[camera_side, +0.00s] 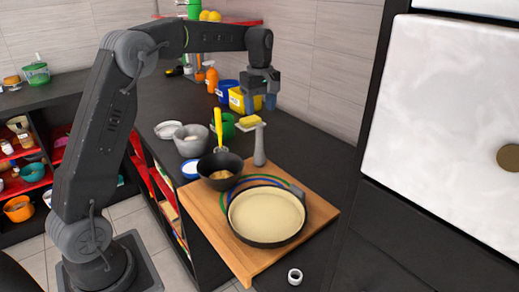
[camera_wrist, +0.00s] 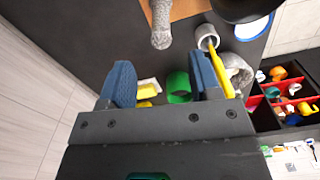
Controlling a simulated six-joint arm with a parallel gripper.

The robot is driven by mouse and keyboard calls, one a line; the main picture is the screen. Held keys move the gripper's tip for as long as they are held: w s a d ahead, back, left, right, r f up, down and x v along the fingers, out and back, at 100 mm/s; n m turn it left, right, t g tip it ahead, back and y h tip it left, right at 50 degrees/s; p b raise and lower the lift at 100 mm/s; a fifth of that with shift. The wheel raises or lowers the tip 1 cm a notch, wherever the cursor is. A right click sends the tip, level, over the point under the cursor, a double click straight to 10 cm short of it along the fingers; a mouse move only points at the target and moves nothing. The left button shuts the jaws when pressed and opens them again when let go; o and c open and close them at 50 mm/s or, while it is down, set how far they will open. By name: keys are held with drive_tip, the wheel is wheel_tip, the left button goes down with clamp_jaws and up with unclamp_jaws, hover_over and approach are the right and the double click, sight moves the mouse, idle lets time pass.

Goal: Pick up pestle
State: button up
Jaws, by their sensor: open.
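The grey pestle (camera_side: 260,146) stands upright at the back edge of the wooden cutting board. It also shows at the top of the wrist view (camera_wrist: 162,24), ahead of the fingertips and apart from them. My gripper (camera_side: 260,104) is open and empty, above and behind the pestle over the dark counter. In the wrist view my gripper (camera_wrist: 161,64) has its two blue fingers spread wide, with only counter items behind the gap.
A dark bowl (camera_side: 221,181) and a pan (camera_side: 267,216) sit on the cutting board (camera_side: 210,205). A green cup (camera_side: 223,126), a yellow sponge (camera_side: 249,121), a grey bowl (camera_side: 191,141) and a yellow-handled utensil (camera_side: 218,127) crowd the area left of the pestle. A wall stands behind.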

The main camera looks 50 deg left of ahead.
sight(259, 133)
wheel_tip(259, 133, down, 9)
drive_tip(key=shift+a+f, duration=0.1)
idle(0.4)
drive_tip(key=c, duration=1)
